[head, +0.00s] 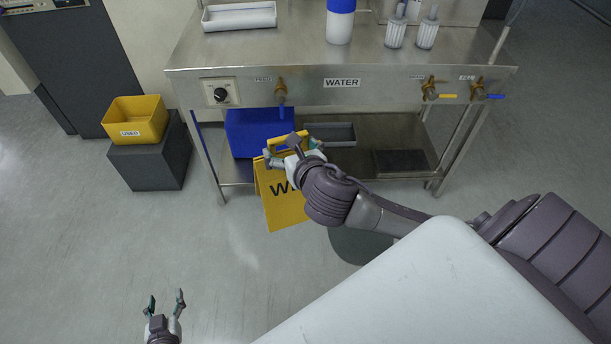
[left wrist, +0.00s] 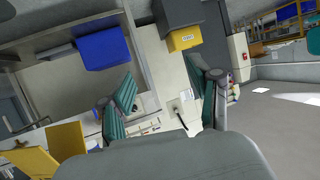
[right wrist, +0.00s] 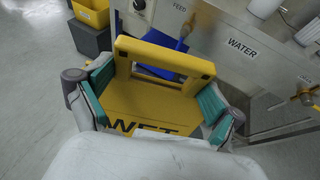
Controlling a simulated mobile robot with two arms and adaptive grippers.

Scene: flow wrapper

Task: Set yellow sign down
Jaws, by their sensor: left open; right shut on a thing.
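The yellow sign (head: 283,208) with black "WET" lettering hangs in front of the steel bench, its top handle up. My right gripper (head: 294,150) is shut on the sign near its handle. In the right wrist view the sign (right wrist: 150,98) lies between the teal finger pads of the gripper (right wrist: 152,100). The sign also shows at the lower left of the left wrist view (left wrist: 68,143). My left gripper (head: 165,300) is open and empty over the floor at the lower left. I cannot tell whether the sign's lower edge touches the floor.
A steel bench (head: 300,85) labelled "WATER" with taps stands behind the sign. A blue box (head: 245,135) and a grey tray (head: 333,135) are on its lower shelf. A yellow "USED" bin (head: 135,120) sits on a dark block (head: 150,165). The floor (head: 120,240) at left is clear.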

